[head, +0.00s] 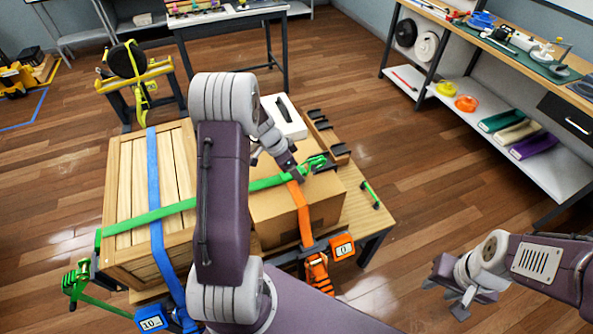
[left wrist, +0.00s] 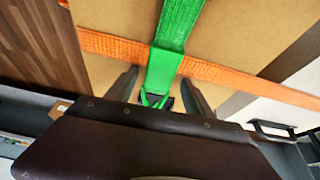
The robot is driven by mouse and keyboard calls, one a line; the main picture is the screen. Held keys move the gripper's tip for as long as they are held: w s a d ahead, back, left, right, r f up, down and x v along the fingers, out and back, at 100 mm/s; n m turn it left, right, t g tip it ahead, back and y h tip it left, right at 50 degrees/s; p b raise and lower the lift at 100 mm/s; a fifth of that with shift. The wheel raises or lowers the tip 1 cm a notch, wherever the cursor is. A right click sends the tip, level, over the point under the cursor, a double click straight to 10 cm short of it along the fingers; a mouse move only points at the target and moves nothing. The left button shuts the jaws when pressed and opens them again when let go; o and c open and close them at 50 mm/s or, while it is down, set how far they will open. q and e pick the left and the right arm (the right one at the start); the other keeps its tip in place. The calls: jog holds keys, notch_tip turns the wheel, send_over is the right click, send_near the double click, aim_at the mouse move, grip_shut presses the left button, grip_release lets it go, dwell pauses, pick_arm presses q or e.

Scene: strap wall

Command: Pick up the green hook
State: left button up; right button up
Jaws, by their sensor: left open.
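The green hook (head: 315,163) is at the end of a green strap (head: 160,215) that runs across the wooden crate and onto the cardboard box. In the left wrist view, the green end piece (left wrist: 166,66) and the thin wire hook (left wrist: 153,100) lie between the two fingers of my left gripper (left wrist: 160,92). Those fingers are apart, one on each side, with no clear grip on it. In the head view my left gripper (head: 293,173) is at the hook, partly hidden by its own wrist. My right gripper (head: 448,294) is open and empty, low at the right over the floor.
An orange strap (head: 303,213) crosses the box (head: 265,207) under the green one. A blue strap (head: 154,190) crosses the crate (head: 120,190). A green bar (head: 370,194) is at the table's right edge. Open floor lies between table and shelves (head: 515,130).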

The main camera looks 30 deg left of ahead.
pick_arm(q)
jog(key=shift+s+r, duration=0.1)
jog(key=c, duration=0.4)
grip_shut()
notch_tip(320, 180, up, 4)
jog(key=shift+r, duration=0.1)
jog(key=w+d+r, duration=0.1)
jog(key=d+r, duration=0.5)
jog(key=d, duration=0.5)
jog(key=shift+w+d+r+b, duration=0.25)
jog(key=shift+d+r+b, duration=0.1)
jog(key=shift+r+b, duration=0.05)
